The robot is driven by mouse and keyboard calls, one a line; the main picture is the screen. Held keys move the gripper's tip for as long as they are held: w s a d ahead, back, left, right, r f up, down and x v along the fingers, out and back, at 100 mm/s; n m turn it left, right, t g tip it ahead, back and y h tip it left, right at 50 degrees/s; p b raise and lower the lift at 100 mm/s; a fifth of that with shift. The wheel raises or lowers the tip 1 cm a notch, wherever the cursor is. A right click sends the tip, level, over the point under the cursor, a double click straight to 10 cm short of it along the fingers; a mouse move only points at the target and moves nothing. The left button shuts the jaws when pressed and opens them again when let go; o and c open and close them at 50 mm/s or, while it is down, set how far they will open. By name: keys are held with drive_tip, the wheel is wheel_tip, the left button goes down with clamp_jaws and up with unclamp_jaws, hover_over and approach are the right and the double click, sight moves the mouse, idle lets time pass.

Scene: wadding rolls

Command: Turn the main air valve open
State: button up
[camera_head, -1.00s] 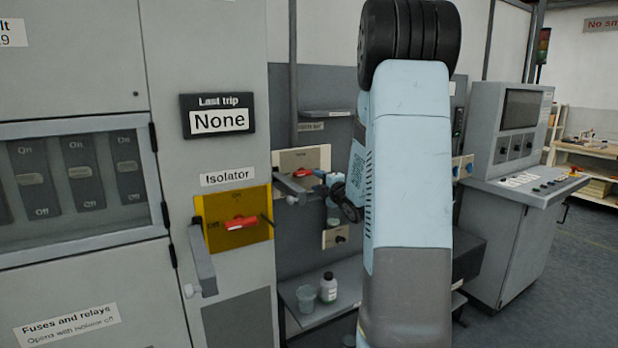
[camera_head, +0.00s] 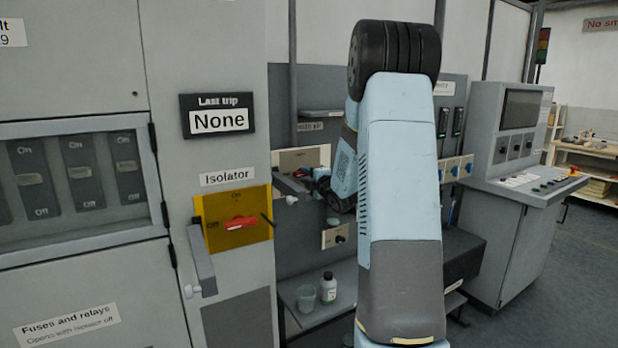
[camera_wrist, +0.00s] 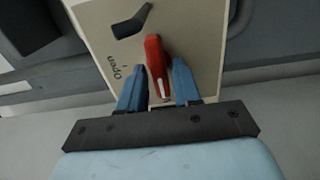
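The main air valve's red handle (camera_wrist: 155,58) sits on a cream plate (camera_wrist: 97,30) marked "Open" in the wrist view. A dark bent shape is drawn on the plate beside the handle. My gripper (camera_wrist: 159,84) is open, with one blue finger on each side of the handle's near end and a visible gap on both sides. In the head view the plate (camera_head: 318,152) is on the grey panel right of the isolator. My gripper (camera_head: 316,178) is at it there, and my arm hides part of that area.
The yellow isolator plate with a red handle (camera_head: 240,223) and a swung-out grey cover (camera_head: 202,260) are to the left. A cup (camera_head: 306,297) and a white bottle (camera_head: 328,287) stand on the shelf below. A control console (camera_head: 515,150) stands at right.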

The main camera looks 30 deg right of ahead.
clamp_jaws()
drive_tip(key=shift+d, duration=0.1)
drive_tip(key=shift+f, duration=0.1)
drive_tip(key=shift+m, duration=1.1)
drive_tip(key=m, duration=0.4)
drive_tip(key=shift+s+f, duration=0.1)
drive_tip(key=m, duration=1.1)
drive_tip(key=shift+m, duration=0.3)
